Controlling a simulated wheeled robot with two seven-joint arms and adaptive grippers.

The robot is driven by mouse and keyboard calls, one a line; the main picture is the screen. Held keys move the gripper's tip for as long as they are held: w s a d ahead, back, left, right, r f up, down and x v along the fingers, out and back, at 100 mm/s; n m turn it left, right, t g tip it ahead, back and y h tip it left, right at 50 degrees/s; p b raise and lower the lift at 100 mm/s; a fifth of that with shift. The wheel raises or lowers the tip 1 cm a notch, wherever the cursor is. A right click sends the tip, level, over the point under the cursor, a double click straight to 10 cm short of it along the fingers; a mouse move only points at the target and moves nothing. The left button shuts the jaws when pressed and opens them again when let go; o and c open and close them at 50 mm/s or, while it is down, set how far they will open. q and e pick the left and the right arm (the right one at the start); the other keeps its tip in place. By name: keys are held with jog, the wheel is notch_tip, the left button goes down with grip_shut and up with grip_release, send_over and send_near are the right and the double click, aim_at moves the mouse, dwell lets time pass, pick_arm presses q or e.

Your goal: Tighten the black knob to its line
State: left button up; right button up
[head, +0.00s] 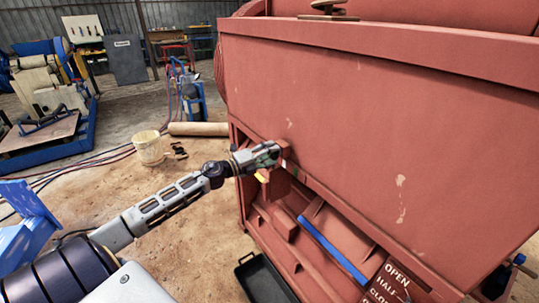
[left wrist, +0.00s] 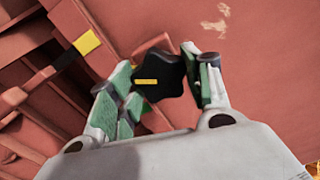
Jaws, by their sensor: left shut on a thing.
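The black knob (left wrist: 160,74) shows in the left wrist view, star-shaped with a yellow line mark on its face. My left gripper (left wrist: 163,82) has its green-padded fingers on both sides of the knob and is shut on it. In the head view my left gripper (head: 272,154) reaches the lower left part of the red crusher (head: 380,120), and it hides the knob there. A yellow mark (left wrist: 87,42) sits on a dark bar left of the knob. I cannot tell which line the knob's mark belongs to. My right gripper is not in view.
The crusher's large panel fills the right side. Below it are a blue bar (head: 333,250), a sign (head: 392,284) reading OPEN, HALF and more, and a black tray (head: 264,279) on the floor. A white bucket (head: 148,148) stands on open floor behind my left arm.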

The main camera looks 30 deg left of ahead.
pick_arm(q)
jog(key=shift+f, duration=0.1)
jog(key=o, duration=1)
jog(key=shift+o, duration=0.2)
jog(key=shift+s, duration=0.15)
jog(key=shift+s, duration=0.1)
jog(key=v, duration=1.1)
jog(key=shift+s+a, duration=0.2)
jog(key=shift+s, duration=0.05)
dwell(0.8)
